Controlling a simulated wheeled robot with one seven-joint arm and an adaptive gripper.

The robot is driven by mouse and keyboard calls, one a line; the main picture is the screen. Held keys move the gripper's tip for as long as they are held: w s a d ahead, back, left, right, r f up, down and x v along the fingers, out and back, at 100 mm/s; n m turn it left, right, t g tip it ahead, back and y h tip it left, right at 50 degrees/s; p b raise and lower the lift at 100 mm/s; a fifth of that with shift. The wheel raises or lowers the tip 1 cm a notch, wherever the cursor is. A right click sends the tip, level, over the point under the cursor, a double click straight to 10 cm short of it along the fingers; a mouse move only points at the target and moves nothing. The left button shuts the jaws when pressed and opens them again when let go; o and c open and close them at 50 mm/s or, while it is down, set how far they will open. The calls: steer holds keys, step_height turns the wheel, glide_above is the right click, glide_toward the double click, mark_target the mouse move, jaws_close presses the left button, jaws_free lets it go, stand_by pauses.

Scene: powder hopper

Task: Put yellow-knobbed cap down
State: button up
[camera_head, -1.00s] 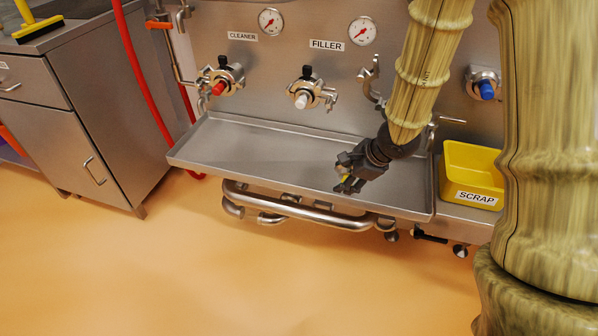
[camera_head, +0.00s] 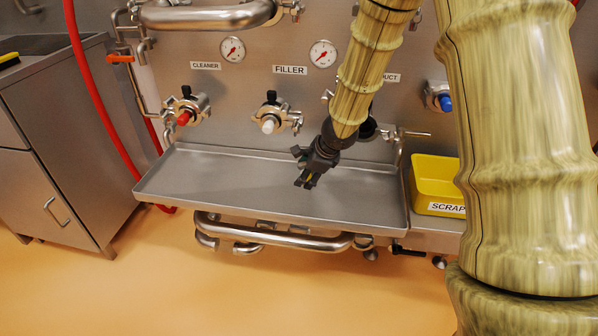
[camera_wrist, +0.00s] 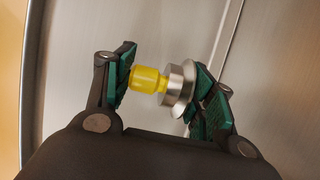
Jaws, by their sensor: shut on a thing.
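The yellow-knobbed cap (camera_wrist: 160,81) is in the wrist view, with a yellow knob on the left and a round metal disc on the right. My gripper (camera_wrist: 165,84) is shut on it, its green pads at the knob end and the disc side. In the head view my gripper (camera_head: 306,181) is over the metal tray (camera_head: 215,190), right of its middle. The cap is too small and dark to make out there. I cannot tell whether it touches the tray.
A yellow SCRAP bin (camera_head: 434,182) stands just right of the tray. Behind the tray are a red-knobbed port (camera_head: 185,117), a white-knobbed port (camera_head: 270,122) and a blue-knobbed port (camera_head: 442,100). The tray's left half is clear. A metal cabinet (camera_head: 50,150) stands at left.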

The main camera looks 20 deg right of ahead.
mark_target(299, 167)
steer(key=shift+w+a+f+p, duration=0.15)
steer(key=shift+w+p, duration=0.35)
steer(key=shift+w, duration=1.85)
steer(key=shift+s+f+b, duration=0.1)
steer(key=shift+f+b, duration=0.6)
steer(key=shift+f, duration=1.1)
steer(key=shift+f, duration=0.15)
steer(key=o, duration=1.3)
steer(key=shift+r, duration=0.2)
